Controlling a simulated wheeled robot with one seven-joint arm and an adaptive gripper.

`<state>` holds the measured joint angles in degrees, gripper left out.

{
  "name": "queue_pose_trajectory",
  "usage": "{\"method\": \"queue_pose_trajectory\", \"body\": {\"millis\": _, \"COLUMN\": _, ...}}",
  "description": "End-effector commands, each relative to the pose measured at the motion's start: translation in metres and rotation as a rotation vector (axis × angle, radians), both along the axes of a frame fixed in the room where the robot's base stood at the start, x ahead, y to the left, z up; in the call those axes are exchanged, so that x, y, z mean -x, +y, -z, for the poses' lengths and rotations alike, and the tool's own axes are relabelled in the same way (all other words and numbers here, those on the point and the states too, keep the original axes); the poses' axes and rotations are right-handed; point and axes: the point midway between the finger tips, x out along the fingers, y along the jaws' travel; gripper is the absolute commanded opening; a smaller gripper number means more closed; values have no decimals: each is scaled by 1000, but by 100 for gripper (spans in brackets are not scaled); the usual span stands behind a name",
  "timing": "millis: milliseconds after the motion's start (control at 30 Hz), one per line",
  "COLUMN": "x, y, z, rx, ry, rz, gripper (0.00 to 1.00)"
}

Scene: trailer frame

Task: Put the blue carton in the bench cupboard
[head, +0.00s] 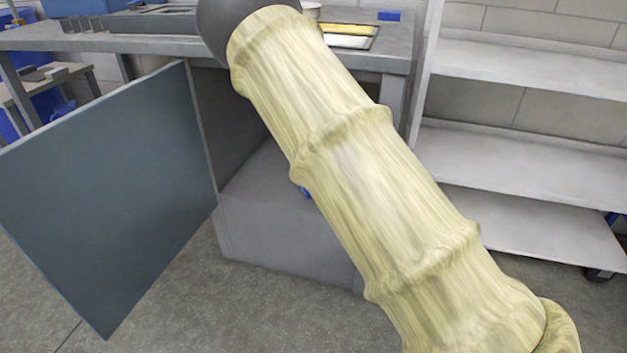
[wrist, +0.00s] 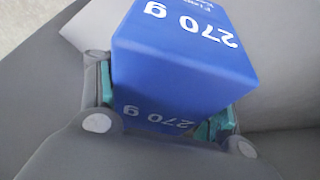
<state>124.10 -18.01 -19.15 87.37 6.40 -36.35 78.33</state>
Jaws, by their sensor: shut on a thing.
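The blue carton (wrist: 185,60), marked "270 g", is between the two fingers of my gripper (wrist: 160,115) in the wrist view. The teal finger pads press on its opposite sides, so the gripper is shut on it. In the head view only a small blue bit (head: 306,192), likely the carton, shows at the edge of my arm. The bench cupboard (head: 270,235) stands open, and the blue bit appears at its opening. My arm hides the gripper and the cupboard's right part. Whether the carton touches the cupboard floor cannot be told.
The cupboard door (head: 110,195) is swung wide open to the left. The bench top (head: 95,43) above holds trays and a small blue item (head: 389,16). A grey shelf unit (head: 530,160) with bare shelves stands at the right. The floor (head: 230,305) in front is clear.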

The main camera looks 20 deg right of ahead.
Motion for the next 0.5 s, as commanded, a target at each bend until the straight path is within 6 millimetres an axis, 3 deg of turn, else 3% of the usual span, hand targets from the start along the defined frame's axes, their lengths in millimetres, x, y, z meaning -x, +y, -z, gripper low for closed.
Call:
{"method": "queue_pose_trajectory", "body": {"millis": 33, "x": -11, "y": -1, "z": 7, "rx": -1, "ry": -3, "rz": -1, "gripper": 31}}
{"method": "queue_pose_trajectory", "body": {"millis": 300, "x": -57, "y": -2, "z": 10, "rx": -1, "ry": -2, "rz": -1, "gripper": 31}}
{"method": "queue_pose_trajectory", "body": {"millis": 500, "x": -71, "y": -3, "z": 7, "rx": 0, "ry": -1, "rz": 0, "gripper": 31}}
